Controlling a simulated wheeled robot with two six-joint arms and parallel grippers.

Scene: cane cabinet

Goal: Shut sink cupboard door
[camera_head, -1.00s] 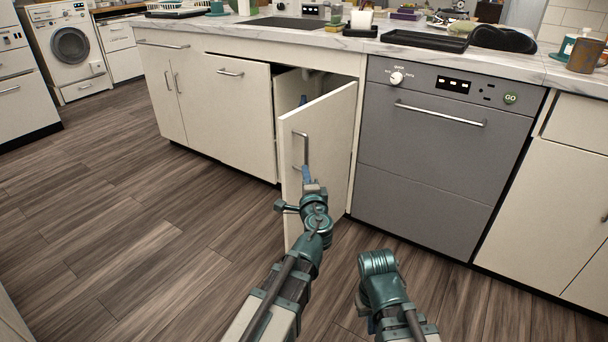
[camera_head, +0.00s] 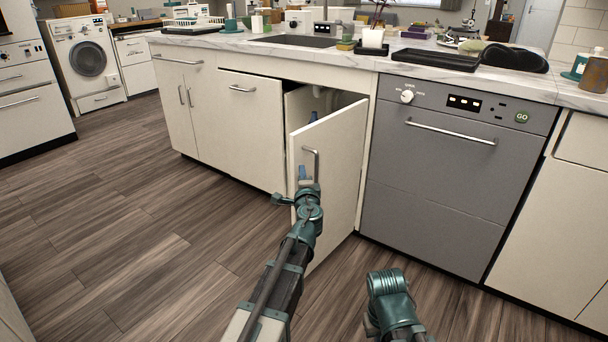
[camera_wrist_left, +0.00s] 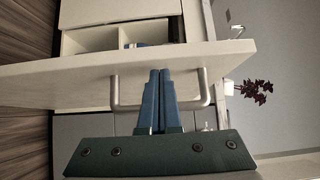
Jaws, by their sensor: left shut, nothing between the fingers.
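The sink cupboard door (camera_head: 338,165) is a white panel standing ajar, swung out from the counter beside the dishwasher. Its metal bar handle (camera_head: 316,162) is on the outer face. My left gripper (camera_head: 303,172) is shut and empty, with its blue fingers at the handle. In the left wrist view, the shut fingers (camera_wrist_left: 159,76) point at the door face (camera_wrist_left: 60,75) between the two legs of the handle (camera_wrist_left: 113,92). I cannot tell whether the tips touch the door. My right arm shows at the bottom, but its gripper fingers do not show.
The open cupboard (camera_head: 300,100) shows behind the door, with a pipe inside. A grey dishwasher (camera_head: 435,170) stands right of it and closed white cupboards (camera_head: 230,130) left. The counter (camera_head: 225,42) carries a sink and several items. The wood floor (camera_head: 130,220) is clear at left.

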